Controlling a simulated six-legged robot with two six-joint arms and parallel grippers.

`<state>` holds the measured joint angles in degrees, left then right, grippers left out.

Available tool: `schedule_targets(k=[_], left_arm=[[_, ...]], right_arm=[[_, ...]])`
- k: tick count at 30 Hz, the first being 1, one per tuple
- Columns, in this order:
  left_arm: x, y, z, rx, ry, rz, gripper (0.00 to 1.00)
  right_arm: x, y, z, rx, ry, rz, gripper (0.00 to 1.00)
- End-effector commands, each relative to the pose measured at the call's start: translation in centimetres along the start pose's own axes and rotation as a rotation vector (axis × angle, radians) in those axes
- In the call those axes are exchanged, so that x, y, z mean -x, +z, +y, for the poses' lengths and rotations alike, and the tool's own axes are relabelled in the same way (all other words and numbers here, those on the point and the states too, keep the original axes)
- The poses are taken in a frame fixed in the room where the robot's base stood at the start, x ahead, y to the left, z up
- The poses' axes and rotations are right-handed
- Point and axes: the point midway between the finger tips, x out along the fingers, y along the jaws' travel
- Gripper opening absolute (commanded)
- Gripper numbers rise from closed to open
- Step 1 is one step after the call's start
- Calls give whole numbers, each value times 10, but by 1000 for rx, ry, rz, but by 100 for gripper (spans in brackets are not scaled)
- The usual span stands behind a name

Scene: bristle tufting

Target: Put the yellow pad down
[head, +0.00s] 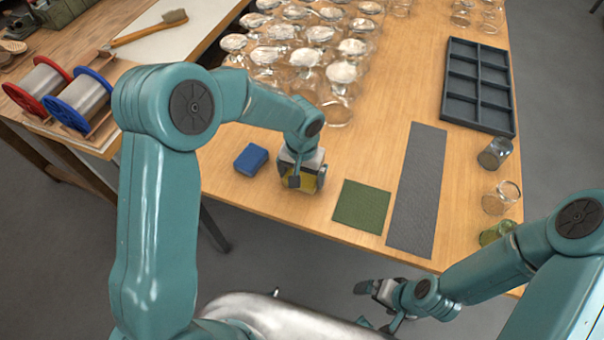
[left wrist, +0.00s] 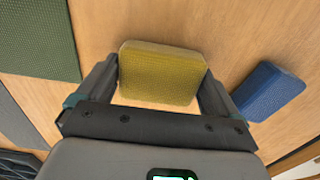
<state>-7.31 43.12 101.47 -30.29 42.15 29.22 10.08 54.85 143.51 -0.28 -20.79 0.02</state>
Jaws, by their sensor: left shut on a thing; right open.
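The yellow pad (left wrist: 160,75) is a rounded block between the fingers of my left gripper (left wrist: 158,88) in the left wrist view. My left gripper is shut on it, with a finger against each end. In the head view the left gripper (head: 302,178) is low over the wooden table, and only a little of the yellow pad (head: 320,181) shows beside the fingers. I cannot tell whether the pad touches the table. My right gripper (head: 372,305) is open and empty, low in front of the table's near edge.
A blue pad (head: 251,159) lies left of the left gripper. A green mat (head: 362,206) and a long grey mat (head: 417,190) lie to its right. A dark compartment tray (head: 478,85) and glasses (head: 495,152) are at the right.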

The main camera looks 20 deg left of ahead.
Motion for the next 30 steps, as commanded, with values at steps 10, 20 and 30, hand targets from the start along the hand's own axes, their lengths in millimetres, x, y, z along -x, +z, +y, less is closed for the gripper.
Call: schedule_targets(k=[10,20,30], left_arm=[[-7,0,0,0,1,1,70],[-9,0,0,0,1,1,100],[39,-1,0,1,1,7,100]], right_arm=[[-1,0,0,0,0,0,100],[-3,0,1,0,0,0,100],[0,0,0,0,0,0,100]])
